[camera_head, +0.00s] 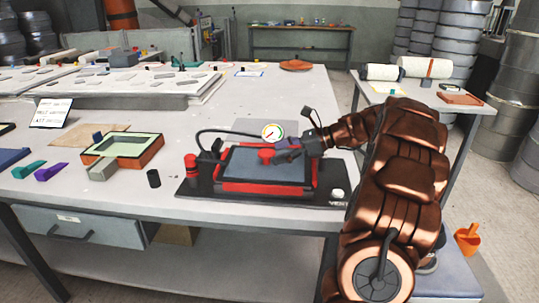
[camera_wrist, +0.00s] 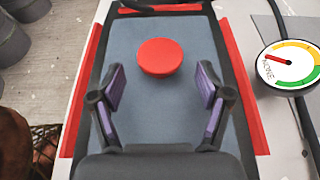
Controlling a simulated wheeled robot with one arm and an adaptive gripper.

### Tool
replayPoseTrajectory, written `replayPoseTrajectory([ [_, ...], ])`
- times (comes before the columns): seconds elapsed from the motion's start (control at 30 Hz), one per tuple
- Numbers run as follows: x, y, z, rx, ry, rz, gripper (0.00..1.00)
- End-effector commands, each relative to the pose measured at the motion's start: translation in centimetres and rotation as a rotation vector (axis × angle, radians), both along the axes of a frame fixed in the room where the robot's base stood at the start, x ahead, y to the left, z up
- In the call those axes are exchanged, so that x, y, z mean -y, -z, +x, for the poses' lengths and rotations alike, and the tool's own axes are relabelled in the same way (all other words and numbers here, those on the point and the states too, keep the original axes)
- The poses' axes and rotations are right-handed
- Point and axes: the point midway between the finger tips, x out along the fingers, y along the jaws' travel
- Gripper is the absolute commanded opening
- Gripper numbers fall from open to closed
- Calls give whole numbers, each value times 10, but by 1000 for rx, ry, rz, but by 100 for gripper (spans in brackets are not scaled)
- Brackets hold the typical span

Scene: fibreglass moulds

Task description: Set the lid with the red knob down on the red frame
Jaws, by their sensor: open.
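The lid (camera_head: 245,163), a blue-grey panel with a dark edge, lies flat on the red frame (camera_head: 262,187) on the table. It also fills the middle of the wrist view (camera_wrist: 165,115), with red strips of the frame (camera_wrist: 90,85) showing on both sides. Its round red knob (camera_head: 266,154) also shows in the wrist view (camera_wrist: 160,57). My gripper (camera_wrist: 162,82) is open and empty over the lid. Its purple-padded fingers are apart, with the knob just beyond the tips. In the head view my gripper (camera_head: 290,155) is right of the knob.
A dial gauge (camera_head: 273,132) with a black hose stands behind the frame. A black base plate (camera_head: 205,183) carries the frame and a red post (camera_head: 191,167). A green-lined mould (camera_head: 127,148) and a black cylinder (camera_head: 153,178) stand to the left. Bare table lies in front.

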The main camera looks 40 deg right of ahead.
Motion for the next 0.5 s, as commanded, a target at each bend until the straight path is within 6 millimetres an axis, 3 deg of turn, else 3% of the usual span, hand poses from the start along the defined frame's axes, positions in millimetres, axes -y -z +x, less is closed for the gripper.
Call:
replayPoseTrajectory([
  [0.3,43,-22,-35,0,6,-2,77],
  [0.5,53,-29,-46,-1,1,1,77],
])
